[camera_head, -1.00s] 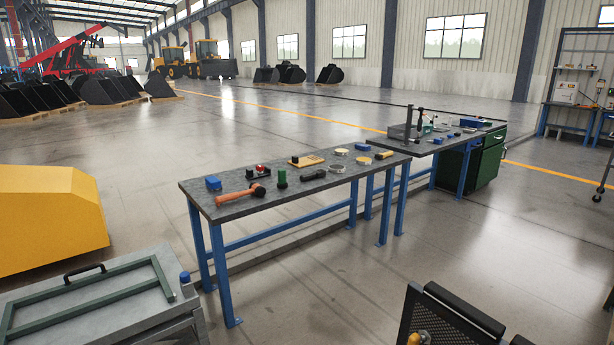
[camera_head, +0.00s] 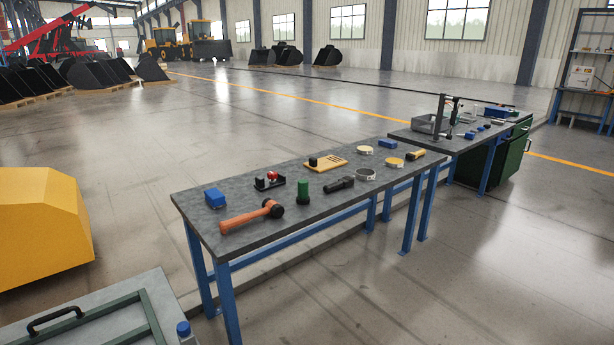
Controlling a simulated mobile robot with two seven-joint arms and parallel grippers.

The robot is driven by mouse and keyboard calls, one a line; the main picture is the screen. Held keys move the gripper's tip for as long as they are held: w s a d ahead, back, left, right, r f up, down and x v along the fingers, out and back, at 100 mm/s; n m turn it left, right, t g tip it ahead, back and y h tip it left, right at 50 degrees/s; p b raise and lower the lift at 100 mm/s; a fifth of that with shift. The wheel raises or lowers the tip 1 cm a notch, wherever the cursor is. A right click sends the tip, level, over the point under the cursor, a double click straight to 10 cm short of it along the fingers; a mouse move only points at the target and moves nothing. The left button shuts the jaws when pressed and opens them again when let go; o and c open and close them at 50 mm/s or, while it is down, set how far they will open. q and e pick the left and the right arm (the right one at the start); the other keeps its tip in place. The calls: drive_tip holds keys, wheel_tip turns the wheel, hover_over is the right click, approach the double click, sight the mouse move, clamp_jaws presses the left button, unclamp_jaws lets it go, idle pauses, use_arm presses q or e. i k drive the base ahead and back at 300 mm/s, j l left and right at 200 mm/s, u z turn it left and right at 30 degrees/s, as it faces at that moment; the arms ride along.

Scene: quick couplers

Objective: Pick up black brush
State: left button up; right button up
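No object is clearly recognisable as a black brush at this size. A dark elongated object (camera_head: 339,185) lies near the front edge of the near workbench (camera_head: 240,190), between a green cylinder (camera_head: 303,193) and a metal ring clamp (camera_head: 365,174); it could be a brush or a torch. A small yellow tool with a dark end (camera_head: 415,155) lies at the bench's far right corner; I cannot tell what it is. Neither of my grippers is in view.
The bench also holds an orange mallet (camera_head: 250,215), a blue block (camera_head: 215,197), a black-and-red part (camera_head: 269,180) and a wooden board (camera_head: 325,163). A second bench (camera_head: 425,138) stands behind right. A metal cart (camera_head: 100,310) and yellow block (camera_head: 45,225) are left. Floor in front is clear.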

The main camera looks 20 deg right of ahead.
sight(344, 182)
drive_tip(key=i+l+z, duration=0.15)
drive_tip(key=i+z, duration=0.75)
drive_tip(key=i+j+z, duration=0.2)
drive_tip(key=i+z, duration=0.25)
